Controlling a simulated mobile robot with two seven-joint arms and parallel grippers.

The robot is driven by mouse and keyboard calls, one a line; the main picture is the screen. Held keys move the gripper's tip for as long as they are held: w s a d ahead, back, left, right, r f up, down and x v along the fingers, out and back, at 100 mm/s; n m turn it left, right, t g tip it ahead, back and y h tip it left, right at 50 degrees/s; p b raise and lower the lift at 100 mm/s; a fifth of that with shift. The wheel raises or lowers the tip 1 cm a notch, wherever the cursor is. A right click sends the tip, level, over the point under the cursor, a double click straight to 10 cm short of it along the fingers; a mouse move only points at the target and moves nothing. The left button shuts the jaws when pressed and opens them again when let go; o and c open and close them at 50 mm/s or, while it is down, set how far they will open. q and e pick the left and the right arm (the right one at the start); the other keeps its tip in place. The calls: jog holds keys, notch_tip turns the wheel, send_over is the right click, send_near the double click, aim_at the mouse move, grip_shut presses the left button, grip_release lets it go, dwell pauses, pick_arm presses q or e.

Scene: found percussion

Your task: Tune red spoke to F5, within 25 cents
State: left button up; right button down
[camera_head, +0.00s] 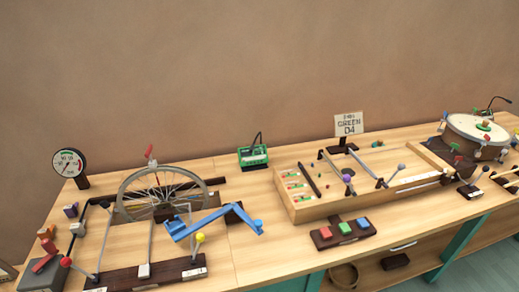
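A spoked wheel (130,181) stands upright on the left part of the workbench. A small red piece (149,151) sits at the top of its rim. The spokes are thin, and I cannot tell which one is red. A round white dial gauge (70,162) with a needle and a green arc stands behind and left of the wheel; its lettering is too small to read. A blue angled piece (213,219) lies in front of the wheel, partly over its lower right. Neither of my grippers is in view.
A green device (253,155) stands behind, right of the wheel. A wooden box instrument (310,211) has a sign (348,125) reading "GREEN D4". Red, green and blue buttons (345,228) sit in front. A drum (477,130) is at far right. Levers with coloured knobs crowd the left front.

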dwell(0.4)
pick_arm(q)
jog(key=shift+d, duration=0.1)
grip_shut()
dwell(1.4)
